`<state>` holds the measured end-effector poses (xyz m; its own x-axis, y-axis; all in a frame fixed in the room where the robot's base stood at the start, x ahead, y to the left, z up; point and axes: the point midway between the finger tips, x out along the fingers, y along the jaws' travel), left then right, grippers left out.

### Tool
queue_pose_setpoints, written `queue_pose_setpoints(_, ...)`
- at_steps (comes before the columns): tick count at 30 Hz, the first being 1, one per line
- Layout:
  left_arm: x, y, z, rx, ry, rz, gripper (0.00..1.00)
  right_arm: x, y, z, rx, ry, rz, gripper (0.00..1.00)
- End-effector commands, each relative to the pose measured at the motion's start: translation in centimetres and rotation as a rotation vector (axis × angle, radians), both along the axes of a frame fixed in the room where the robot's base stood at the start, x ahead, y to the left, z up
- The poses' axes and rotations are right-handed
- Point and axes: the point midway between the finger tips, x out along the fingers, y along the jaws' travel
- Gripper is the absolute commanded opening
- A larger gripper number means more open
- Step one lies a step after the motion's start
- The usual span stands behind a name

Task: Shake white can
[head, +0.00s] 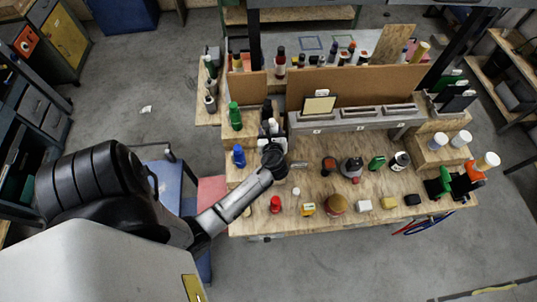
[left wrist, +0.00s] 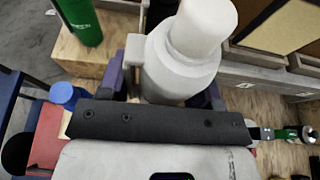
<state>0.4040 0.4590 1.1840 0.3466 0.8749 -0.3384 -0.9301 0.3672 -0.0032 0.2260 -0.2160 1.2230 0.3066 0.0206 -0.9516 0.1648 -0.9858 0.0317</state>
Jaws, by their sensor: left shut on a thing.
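The white can (left wrist: 180,70) is a white bottle-shaped can with a narrower top, large in the middle of the left wrist view. My left gripper (left wrist: 165,90) is shut on it, with dark fingers on both sides of its lower body. In the head view my left gripper (head: 273,158) is over the left part of the workbench, and a white top (head: 273,127) shows just beyond it. The can's base is hidden by the gripper body, so I cannot tell whether it touches a surface. My right gripper is not in view.
A green can (head: 235,117) and a blue bottle (head: 239,156) stand left of the gripper. The wooden workbench (head: 260,222) holds several bottles and small items to the right. A grey slotted rack (head: 355,118) and a brown board (head: 350,85) stand behind.

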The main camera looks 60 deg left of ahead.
Motion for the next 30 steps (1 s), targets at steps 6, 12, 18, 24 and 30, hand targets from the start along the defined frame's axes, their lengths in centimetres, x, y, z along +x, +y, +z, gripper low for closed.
queue_pose_setpoints(6, 0.0, 0.0, -0.9, 0.002, -0.011, 0.000, 0.50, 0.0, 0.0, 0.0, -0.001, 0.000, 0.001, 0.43)
queue_pose_setpoints(12, -0.2, -0.1, 0.6, -0.004, 0.014, 0.000, 0.50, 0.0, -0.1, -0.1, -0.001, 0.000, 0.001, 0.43)
queue_pose_setpoints(18, 0.1, 0.0, -3.0, 0.001, -0.003, 0.001, 0.50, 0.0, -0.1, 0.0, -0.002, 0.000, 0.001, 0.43)
queue_pose_setpoints(24, -0.1, 0.0, 2.7, -0.002, 0.003, 0.001, 0.50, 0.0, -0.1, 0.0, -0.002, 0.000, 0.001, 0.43)
queue_pose_setpoints(30, 0.0, 0.0, -4.1, -0.001, 0.006, 0.000, 0.50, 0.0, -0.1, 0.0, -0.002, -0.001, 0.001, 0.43)
